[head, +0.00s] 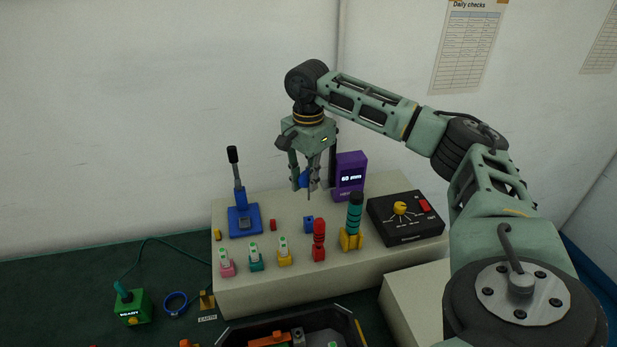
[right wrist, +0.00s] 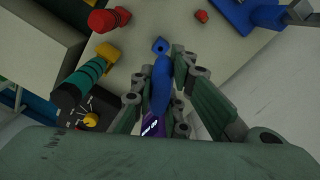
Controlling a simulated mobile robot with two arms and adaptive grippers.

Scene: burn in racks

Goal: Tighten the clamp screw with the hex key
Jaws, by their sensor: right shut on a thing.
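My right gripper (head: 305,184) is shut on the blue handle of the hex key (head: 304,179). The key's thin dark shaft points down from the fingers and is clear of the bench. In the right wrist view the blue handle (right wrist: 161,92) lies between the fingers. A small blue block (head: 308,223) stands on the bench below and in front of the key. In the right wrist view this block (right wrist: 160,45) shows a dark hole. I cannot tell for sure whether it holds the clamp screw. My left gripper is not in view.
On the raised bench (head: 260,293) stand a blue lever device (head: 243,220), a red cylinder (head: 319,240), a teal-ringed post (head: 354,217), a black dial box (head: 405,217) and a purple display (head: 349,175). A dark tray (head: 350,325) and a green box (head: 132,306) are in front.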

